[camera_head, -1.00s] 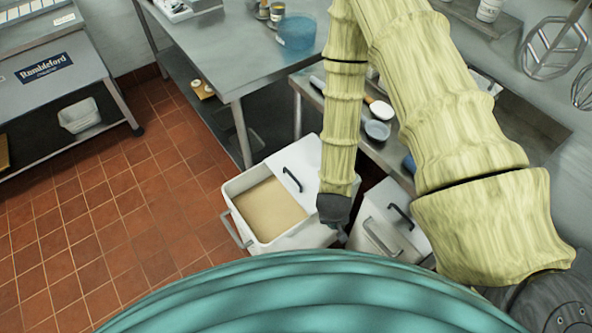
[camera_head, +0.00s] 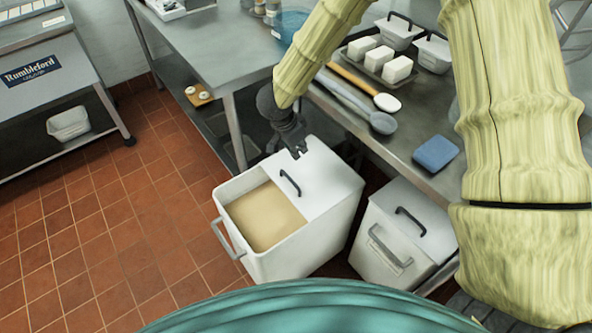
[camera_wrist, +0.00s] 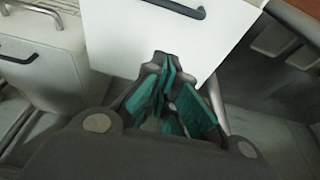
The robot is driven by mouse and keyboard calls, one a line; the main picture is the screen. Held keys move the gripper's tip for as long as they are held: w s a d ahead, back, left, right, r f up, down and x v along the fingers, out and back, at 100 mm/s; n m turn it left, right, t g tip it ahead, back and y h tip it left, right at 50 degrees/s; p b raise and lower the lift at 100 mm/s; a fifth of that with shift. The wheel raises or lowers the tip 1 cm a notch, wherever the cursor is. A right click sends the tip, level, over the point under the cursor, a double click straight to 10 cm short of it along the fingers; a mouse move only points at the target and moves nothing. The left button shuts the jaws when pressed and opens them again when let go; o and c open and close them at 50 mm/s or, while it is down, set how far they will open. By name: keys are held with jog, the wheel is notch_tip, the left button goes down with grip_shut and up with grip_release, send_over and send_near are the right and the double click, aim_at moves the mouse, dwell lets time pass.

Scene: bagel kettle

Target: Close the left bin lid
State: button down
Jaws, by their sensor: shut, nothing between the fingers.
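The left bin (camera_head: 305,247) is a white box on the floor, open at its front left part, where tan contents (camera_head: 265,217) show. Its white lid (camera_head: 318,178) with a black handle (camera_head: 290,182) covers only the back right part. My gripper (camera_head: 299,150) is shut and empty, just behind the lid's back edge and beyond the handle. In the wrist view my gripper (camera_wrist: 172,100) points towards a white panel (camera_wrist: 150,40) of a bin with a dark handle (camera_wrist: 178,8). Whether the fingertips touch the lid cannot be told.
A second white bin (camera_head: 385,257), lid (camera_head: 420,220) shut, stands to the right. A steel table (camera_head: 385,140) close behind holds a blue sponge (camera_head: 436,153), a ladle and white blocks. Another steel table (camera_head: 215,55) stands behind left. Tiled floor (camera_head: 120,240) is clear at left.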

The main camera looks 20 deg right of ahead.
send_over(299, 178)
jog(key=w+d, duration=0.1)
jog(key=d, duration=0.1)
notch_tip(299, 178, down, 9)
jog(key=shift+d+r, duration=0.1)
jog(key=shift+f, duration=0.2)
jog(key=shift+s+a+r, duration=0.15)
jog(key=shift+s+a, duration=0.15)
jog(key=shift+a, duration=0.55)
jog(key=shift+s+a+r, duration=0.15)
jog(key=shift+s+a, duration=0.15)
jog(key=shift+a, duration=0.5)
jog(key=shift+a, duration=0.1)
jog(key=shift+s+a, duration=0.1)
jog(key=shift+a, duration=0.1)
jog(key=s+a+p, duration=0.3)
jog(key=a, duration=0.6)
jog(key=s+a+p, duration=0.3)
jog(key=a, duration=0.6)
jog(key=shift+s, duration=0.25)
